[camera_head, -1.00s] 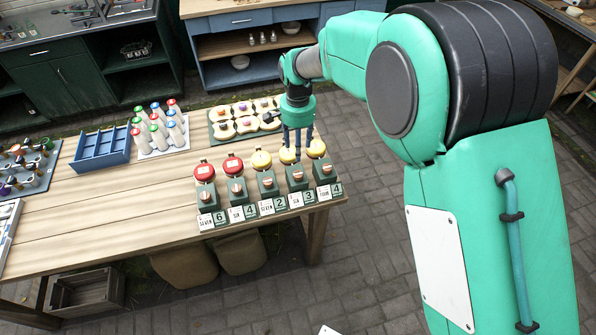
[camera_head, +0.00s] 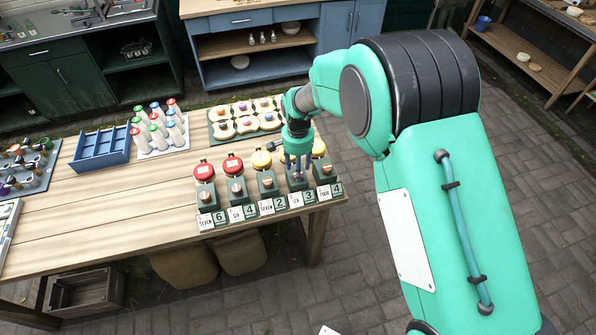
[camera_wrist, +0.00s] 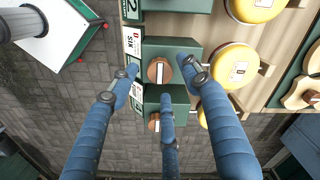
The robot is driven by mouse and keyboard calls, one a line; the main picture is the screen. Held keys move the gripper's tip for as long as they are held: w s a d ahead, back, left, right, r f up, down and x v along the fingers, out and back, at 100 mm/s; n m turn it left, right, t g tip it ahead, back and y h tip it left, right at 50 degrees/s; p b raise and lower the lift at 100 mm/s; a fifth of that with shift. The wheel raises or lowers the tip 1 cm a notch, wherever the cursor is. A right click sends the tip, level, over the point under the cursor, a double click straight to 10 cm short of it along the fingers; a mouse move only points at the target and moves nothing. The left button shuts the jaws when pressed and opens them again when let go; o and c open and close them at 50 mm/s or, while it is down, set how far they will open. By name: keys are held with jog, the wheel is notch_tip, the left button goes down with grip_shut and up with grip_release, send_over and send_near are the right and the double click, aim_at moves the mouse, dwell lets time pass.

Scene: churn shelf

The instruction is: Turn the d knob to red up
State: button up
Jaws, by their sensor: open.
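A row of green boxes with round copper knobs lines the table's front edge. My gripper (camera_head: 297,162) is open, pointing down, right over the fourth box from the left (camera_head: 295,183), labelled SIX and 3. Its yellow cap is hidden behind my gripper in the head view. In the wrist view its copper knob (camera_wrist: 159,70) lies between my open fingers (camera_wrist: 162,78), with a pale bar lengthwise in the picture. I cannot make out red on the bar, nor a letter d. I see no clear contact between fingers and knob. The third finger is beside the fifth knob (camera_wrist: 154,122).
Neighbouring knobs stand close: the third (camera_head: 267,181) on the left and the fifth (camera_head: 324,172) on the right. Red and yellow caps (camera_head: 261,160) rise behind the boxes. A tray of cream pieces (camera_head: 222,130) lies farther back. The table left of the row is bare.

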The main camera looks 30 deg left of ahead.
jog(key=shift+f, duration=0.85)
jog(key=shift+c, duration=0.5)
jog(key=c, duration=1)
jog(key=shift+c, duration=0.2)
